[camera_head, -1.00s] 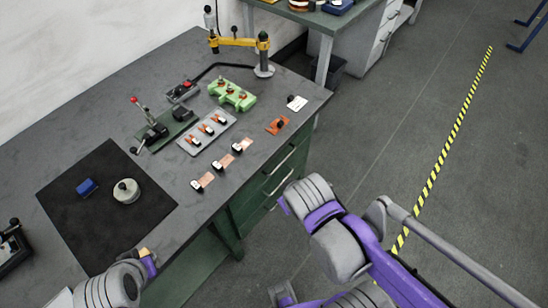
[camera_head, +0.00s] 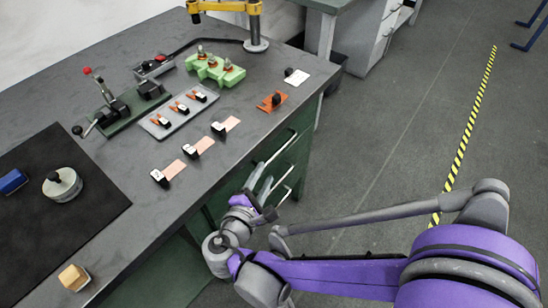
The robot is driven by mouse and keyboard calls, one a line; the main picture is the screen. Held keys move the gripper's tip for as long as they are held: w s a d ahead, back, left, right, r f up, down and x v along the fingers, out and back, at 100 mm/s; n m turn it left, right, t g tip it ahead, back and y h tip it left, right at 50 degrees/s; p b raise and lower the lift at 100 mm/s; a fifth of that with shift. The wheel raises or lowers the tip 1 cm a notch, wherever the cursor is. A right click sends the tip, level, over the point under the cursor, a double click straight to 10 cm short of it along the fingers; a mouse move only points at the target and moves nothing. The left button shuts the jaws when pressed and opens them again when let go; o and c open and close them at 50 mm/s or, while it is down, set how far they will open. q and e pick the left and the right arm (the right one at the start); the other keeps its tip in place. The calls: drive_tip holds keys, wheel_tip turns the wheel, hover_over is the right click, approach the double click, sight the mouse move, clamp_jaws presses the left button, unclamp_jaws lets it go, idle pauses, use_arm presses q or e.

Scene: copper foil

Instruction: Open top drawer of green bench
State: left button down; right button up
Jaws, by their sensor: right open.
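The green bench (camera_head: 165,283) has a dark top and drawers on its right-hand face. The top drawer (camera_head: 300,127) looks shut; its pale bar handle (camera_head: 280,147) runs along the front. A second bar handle (camera_head: 284,180) shows below it. My right gripper (camera_head: 262,187) is open beside the drawer front, close to the handles. I cannot tell whether it touches either handle, and its jaws are partly hidden by my own wrist. My left gripper is not in view.
The bench top holds a black mat (camera_head: 60,225), a grey tray (camera_head: 180,115), a green block (camera_head: 215,68), a lever tool (camera_head: 115,105) and several small copper pieces. Open grey floor (camera_head: 390,130) lies to the right, with a yellow-black stripe (camera_head: 462,150).

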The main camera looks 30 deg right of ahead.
sight(274, 158)
drive_tip(key=b+x, duration=0.2)
drive_tip(key=x, duration=0.8)
clamp_jaws()
idle(1.2)
